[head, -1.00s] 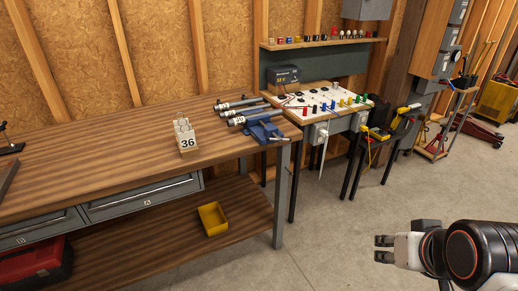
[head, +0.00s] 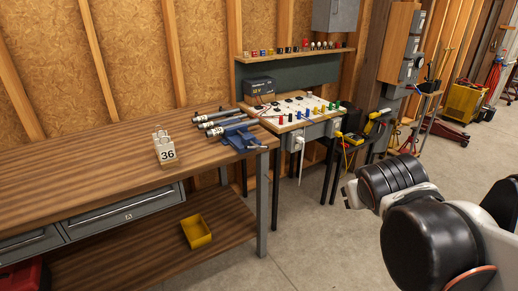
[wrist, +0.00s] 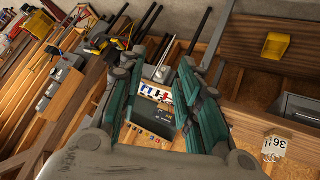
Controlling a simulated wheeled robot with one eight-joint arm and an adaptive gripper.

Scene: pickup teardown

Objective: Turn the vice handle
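A blue vice (head: 240,137) is mounted at the right front corner of the wooden workbench (head: 90,163). Its handle is too small to make out clearly. My gripper (wrist: 158,70) is open and empty in the wrist view, with its two teal-sided fingers well apart. In the head view my gripper (head: 352,194) is partly hidden behind my arm, over the floor to the right of the bench and apart from the vice. I cannot make out the vice in the wrist view; the right finger may cover it.
Metal cylinders (head: 215,122) lie beside the vice. A table with a white panel (head: 300,110) is behind right. A yellow bin (head: 196,231) sits on the lower shelf. Floor (head: 310,240) before the bench's right end is clear.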

